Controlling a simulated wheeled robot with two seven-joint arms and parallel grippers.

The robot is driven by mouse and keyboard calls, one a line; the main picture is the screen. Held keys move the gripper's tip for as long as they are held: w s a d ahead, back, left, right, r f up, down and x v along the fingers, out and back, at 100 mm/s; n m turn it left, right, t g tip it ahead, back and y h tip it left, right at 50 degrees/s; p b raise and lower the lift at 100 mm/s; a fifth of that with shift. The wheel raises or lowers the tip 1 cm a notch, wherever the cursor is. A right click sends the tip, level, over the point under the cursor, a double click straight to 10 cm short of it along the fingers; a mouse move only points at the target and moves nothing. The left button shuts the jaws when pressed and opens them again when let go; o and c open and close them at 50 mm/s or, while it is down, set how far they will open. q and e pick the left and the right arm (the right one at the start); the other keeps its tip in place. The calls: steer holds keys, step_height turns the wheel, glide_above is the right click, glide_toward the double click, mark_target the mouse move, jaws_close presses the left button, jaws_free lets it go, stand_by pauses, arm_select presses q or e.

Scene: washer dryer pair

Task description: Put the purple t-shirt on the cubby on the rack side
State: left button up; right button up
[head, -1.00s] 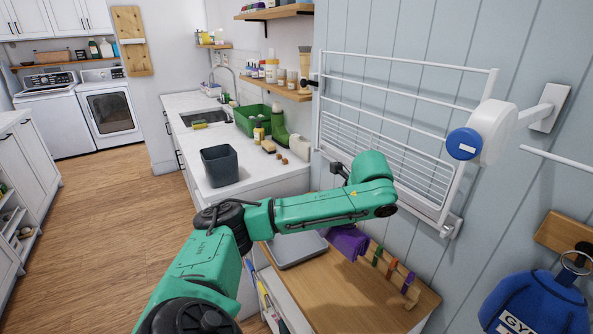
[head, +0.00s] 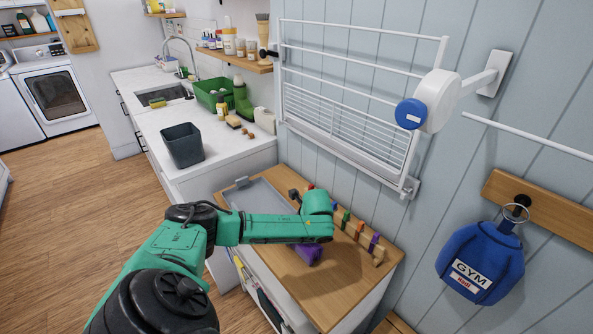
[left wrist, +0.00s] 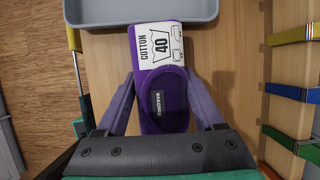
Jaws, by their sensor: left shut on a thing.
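The purple t-shirt (head: 308,253) is a small folded purple bundle over the wooden top (head: 352,287) of the low cabinet below the wall rack (head: 350,110). In the left wrist view the t-shirt (left wrist: 150,112) shows a white "COTTON 40" label and an open neck. My left gripper (left wrist: 160,84) is shut on it, one finger on each side. In the head view my forearm hides the gripper and part of the t-shirt. Whether the t-shirt touches the wood I cannot tell. Cubbies show only partly in the cabinet's front. My right gripper is not in view.
A grey tray (head: 243,196) lies on the cabinet's far end. A strip of coloured clothespins (head: 361,236) runs along its wall side. A dark bin (head: 182,147) stands on the counter. A blue GYM bag (head: 480,262) hangs at right. The near wooden top is clear.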

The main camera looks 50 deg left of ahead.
arm_select(q)
steer(key=shift+f, duration=0.15)
steer(key=o, duration=1.3)
steer(key=shift+o, duration=1.1)
